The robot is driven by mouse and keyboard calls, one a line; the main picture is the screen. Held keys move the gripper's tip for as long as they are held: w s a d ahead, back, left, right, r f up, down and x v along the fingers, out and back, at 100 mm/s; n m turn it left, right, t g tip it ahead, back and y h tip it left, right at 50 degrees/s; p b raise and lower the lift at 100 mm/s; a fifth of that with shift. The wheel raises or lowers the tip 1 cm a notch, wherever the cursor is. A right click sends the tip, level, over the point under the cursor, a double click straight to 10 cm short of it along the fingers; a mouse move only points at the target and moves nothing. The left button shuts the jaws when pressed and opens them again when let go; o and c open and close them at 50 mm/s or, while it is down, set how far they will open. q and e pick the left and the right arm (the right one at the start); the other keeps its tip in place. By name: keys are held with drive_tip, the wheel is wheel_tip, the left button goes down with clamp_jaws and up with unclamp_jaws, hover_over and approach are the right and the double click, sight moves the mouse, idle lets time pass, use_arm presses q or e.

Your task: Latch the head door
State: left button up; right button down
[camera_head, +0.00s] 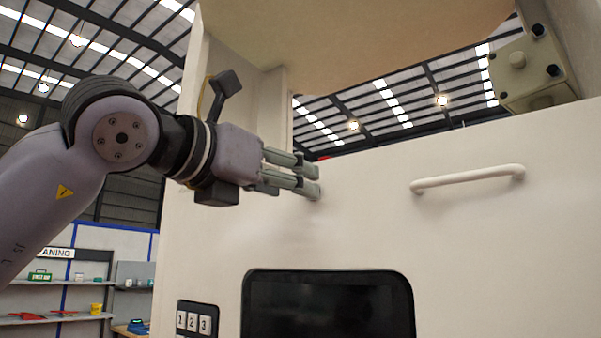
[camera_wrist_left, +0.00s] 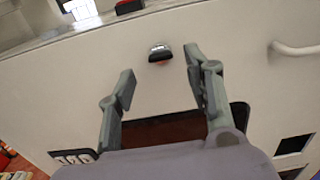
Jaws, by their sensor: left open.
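A large cream front panel with a white handle (camera_head: 468,179), apparently the head door (camera_head: 380,225), fills the middle and right of the head view. My left gripper (camera_head: 316,178) is at its upper left, fingers pointing at the panel; contact cannot be told. In the left wrist view the open fingers (camera_wrist_left: 160,76) have nothing between them. A small metal-and-dark fitting (camera_wrist_left: 160,53), possibly the latch, sits on the panel just beyond the fingertips. The gripper hides that spot in the head view. My right gripper is not in view.
A dark screen (camera_head: 328,305) and a 1-2-3 label plate (camera_head: 197,320) are lower on the machine. A cream panel (camera_head: 350,40) overhangs above, with a box bearing black knobs (camera_head: 530,68) at right. Shelves (camera_head: 55,283) stand far left. The gap above the front panel is open.

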use_arm(q)
drive_tip(key=p+x, duration=0.1)
drive_tip(key=x, duration=0.3)
drive_tip(key=shift+s, duration=0.1)
drive_tip(key=shift+c, duration=0.4)
drive_tip(key=c, duration=0.5)
drive_tip(key=shift+a+f, duration=0.1)
drive_tip(key=shift+a, duration=0.15)
clamp_jaws()
